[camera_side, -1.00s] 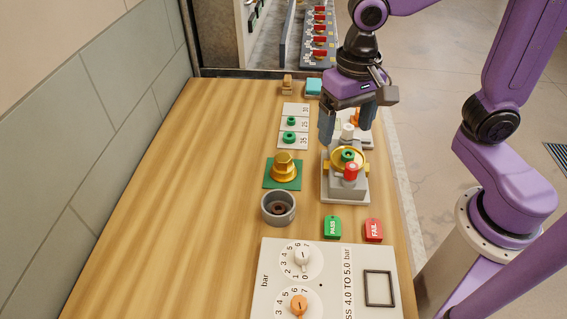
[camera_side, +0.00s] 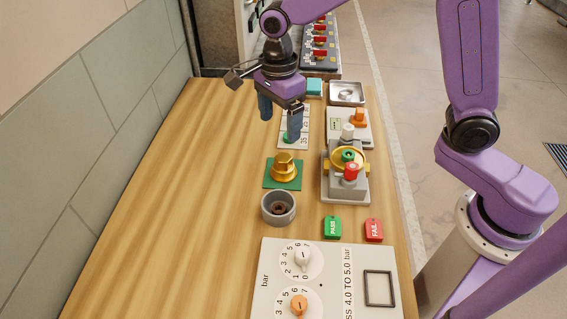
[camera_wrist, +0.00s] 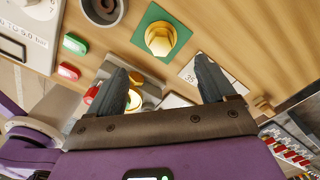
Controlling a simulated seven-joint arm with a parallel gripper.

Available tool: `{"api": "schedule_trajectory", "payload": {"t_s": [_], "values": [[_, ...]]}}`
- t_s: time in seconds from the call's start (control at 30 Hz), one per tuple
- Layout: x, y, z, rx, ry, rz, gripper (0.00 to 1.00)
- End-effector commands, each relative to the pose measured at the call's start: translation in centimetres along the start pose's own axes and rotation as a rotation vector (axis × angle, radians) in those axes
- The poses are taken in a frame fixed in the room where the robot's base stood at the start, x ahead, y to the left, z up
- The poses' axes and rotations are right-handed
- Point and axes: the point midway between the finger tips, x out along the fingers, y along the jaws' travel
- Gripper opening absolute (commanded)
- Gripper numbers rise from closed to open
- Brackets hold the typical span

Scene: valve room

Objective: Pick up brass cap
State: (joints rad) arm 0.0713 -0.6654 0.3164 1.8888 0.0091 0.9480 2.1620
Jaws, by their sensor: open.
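The brass cap (camera_side: 284,166) stands upright on a green square mat (camera_side: 294,185) near the middle of the bench. It also shows in the wrist view (camera_wrist: 160,39), ahead of the fingers and apart from them. My gripper (camera_side: 281,122) is open and empty, above and behind the cap in the side view, over the numbered card. In the wrist view my two fingers (camera_wrist: 162,86) are spread, with nothing between them.
A grey cup (camera_side: 278,208) stands in front of the mat. A valve fixture (camera_side: 346,190) with a gold ring and red knob is to its right. PASS (camera_side: 333,228) and FAIL (camera_side: 373,230) tags and a gauge panel (camera_side: 340,255) lie nearer. The bench's left side is clear.

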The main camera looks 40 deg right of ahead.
Motion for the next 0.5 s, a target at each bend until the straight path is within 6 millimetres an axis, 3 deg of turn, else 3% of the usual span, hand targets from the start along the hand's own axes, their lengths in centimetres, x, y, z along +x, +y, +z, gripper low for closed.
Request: {"api": "schedule_trajectory", "payload": {"t_s": [0.3,0.5], "values": [[6.0,0.1,-0.1,-0.001,0.003,0.004,0.83],[7.9,0.1,-0.1,-0.002,0.001,0.001,0.83]]}}
